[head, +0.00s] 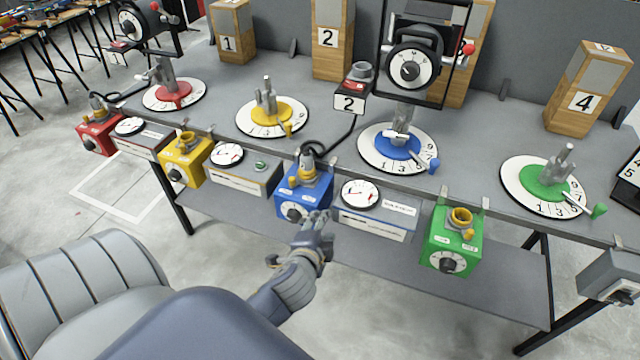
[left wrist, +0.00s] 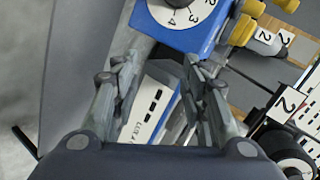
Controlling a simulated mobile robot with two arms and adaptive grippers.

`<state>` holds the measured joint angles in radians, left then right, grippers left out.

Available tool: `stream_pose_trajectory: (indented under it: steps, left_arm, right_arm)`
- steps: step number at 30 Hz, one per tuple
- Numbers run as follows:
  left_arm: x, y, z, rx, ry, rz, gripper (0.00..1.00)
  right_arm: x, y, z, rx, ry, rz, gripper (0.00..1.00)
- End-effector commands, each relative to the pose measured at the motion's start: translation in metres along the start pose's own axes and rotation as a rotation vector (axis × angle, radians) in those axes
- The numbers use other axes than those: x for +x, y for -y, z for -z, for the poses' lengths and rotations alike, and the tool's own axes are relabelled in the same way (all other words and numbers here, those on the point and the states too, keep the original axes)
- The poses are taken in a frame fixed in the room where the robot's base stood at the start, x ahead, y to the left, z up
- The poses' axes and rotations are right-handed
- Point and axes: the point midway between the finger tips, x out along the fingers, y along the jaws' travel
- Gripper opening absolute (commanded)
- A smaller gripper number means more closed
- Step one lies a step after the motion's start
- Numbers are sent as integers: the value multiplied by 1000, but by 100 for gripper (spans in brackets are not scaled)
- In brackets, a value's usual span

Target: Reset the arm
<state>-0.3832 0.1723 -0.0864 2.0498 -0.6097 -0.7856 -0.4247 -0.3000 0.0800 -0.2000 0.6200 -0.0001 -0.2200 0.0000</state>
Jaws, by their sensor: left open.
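My left gripper (head: 320,222) is in front of the table's front edge, by the lower right of the blue box (head: 298,200) with its dial. In the left wrist view its two fingers (left wrist: 163,82) stand apart with nothing held between them. The blue box (left wrist: 180,38) shows beyond the fingertips, its numbered dial partly cut by the top edge. A white panel with dark marks (left wrist: 152,112) shows behind and between the fingers. I cannot tell the exact gap to the box. My right gripper is not in either view.
Red (head: 98,138), yellow (head: 186,165) and green (head: 453,245) dial boxes hang along the grey table's front. White gauge units (head: 375,212) hang between them. Numbered discs with coloured centres and wooden blocks (head: 330,40) stand on top. Open floor lies to the left.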

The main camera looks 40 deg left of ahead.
Motion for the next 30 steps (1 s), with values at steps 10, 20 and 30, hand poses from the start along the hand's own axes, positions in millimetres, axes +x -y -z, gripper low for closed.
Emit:
stream_pose_trajectory:
  steps: [10, 20, 30]
  left_arm:
    - [0, 0, 0, 0, 0, -1, 41]
    - [7, -20, -3, -8, 2, -36, 41]
    - [32, -206, -50, -156, 63, -371, 41]
  right_arm:
    - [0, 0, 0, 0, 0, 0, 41]
    - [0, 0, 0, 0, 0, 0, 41]
    - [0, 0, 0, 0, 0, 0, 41]
